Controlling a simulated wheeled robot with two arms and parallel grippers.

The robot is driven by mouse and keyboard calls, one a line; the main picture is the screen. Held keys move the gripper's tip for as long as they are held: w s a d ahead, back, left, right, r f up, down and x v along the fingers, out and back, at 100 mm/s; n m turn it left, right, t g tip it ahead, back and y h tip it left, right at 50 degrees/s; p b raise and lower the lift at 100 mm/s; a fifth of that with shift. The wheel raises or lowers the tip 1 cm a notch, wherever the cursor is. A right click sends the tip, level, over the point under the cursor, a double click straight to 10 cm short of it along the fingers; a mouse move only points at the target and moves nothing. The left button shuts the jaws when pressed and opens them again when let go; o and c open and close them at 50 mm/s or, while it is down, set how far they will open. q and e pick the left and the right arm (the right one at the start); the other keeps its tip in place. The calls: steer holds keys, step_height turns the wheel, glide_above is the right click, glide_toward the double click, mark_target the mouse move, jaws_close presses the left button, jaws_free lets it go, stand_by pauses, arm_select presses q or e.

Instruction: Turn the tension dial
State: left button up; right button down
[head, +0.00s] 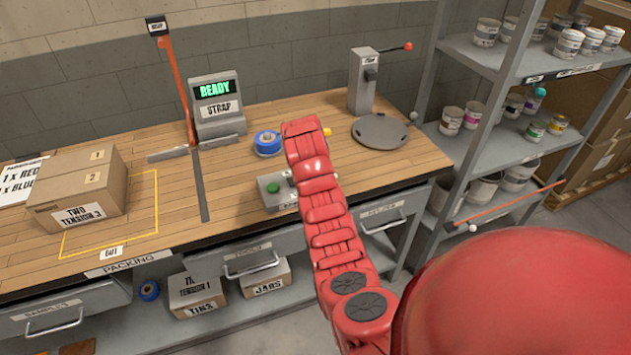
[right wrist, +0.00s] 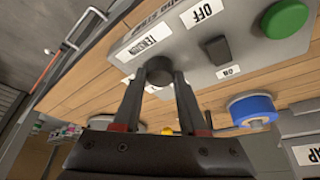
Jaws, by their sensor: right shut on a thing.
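The grey control box (head: 268,190) lies on the workbench in the head view, partly covered by my right arm. In the right wrist view the box (right wrist: 215,70) shows a TENSION label (right wrist: 146,47), a black switch (right wrist: 215,50) between OFF and ON labels, and a green button (right wrist: 285,18). The dark round tension dial (right wrist: 159,70) sits by the TENSION label. My right gripper (right wrist: 157,86) is shut on the dial, one finger on each side. The head view hides the dial and fingers behind my arm. My left gripper is in neither view.
A blue tape roll (head: 268,142) stands behind the control box. A display (head: 216,98) reads READY above STRAP. A carton (head: 78,188) labelled TWO TENSION 3 sits at the left. A round grey plate (head: 380,131) and can shelves (head: 500,62) are at the right.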

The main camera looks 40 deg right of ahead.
steer(key=shift+f+m+b, duration=0.15)
steer(key=shift+m+b, duration=0.25)
steer(key=shift+b, duration=0.05)
steer(key=shift+c, duration=2.3)
jaws_free()
